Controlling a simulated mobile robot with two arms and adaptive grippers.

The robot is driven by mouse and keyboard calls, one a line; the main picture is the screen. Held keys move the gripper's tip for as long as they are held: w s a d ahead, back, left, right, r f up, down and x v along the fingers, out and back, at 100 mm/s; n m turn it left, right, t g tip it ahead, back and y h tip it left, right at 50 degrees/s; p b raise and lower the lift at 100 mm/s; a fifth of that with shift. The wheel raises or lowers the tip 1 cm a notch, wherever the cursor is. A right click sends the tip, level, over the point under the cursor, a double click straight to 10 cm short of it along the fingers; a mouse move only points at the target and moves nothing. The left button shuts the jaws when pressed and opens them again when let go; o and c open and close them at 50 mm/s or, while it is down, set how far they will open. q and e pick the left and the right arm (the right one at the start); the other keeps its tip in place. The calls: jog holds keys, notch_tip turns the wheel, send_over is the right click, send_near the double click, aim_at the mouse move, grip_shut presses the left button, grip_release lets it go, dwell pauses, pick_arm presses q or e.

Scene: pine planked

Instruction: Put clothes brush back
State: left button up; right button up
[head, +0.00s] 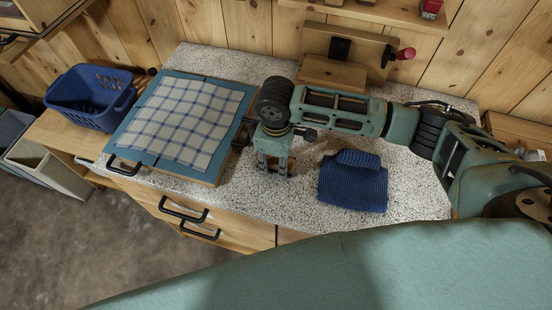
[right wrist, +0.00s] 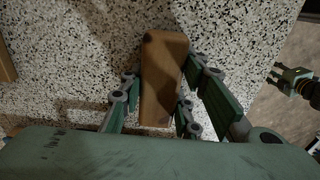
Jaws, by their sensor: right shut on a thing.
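The clothes brush, a brown wooden block (right wrist: 162,80), lies between the fingers of my right gripper (right wrist: 163,70) in the right wrist view. The gripper is shut on it, close over the speckled counter. Its bristles are not visible. In the head view my right gripper (head: 274,168) points down, between the checked cloth (head: 190,120) and a folded navy knit garment (head: 353,181); the brush is mostly hidden there. My left gripper shows small at the right of the right wrist view (right wrist: 292,82), over the floor; its jaws are too small to judge.
The checked cloth lies on a blue pad (head: 126,148). A blue basket (head: 92,98) stands at the left. A wooden stand (head: 345,50) with a black bracket and red knob is at the back. The speckled counter (head: 300,205) is clear in front of the gripper.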

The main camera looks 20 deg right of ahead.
aim_at(276, 159)
jog(key=shift+f, duration=0.15)
jog(key=o, duration=1)
notch_tip(276, 159, up, 12)
jog(key=b, duration=0.2)
jog(key=shift+r+b, duration=0.2)
jog(key=shift+b, duration=0.15)
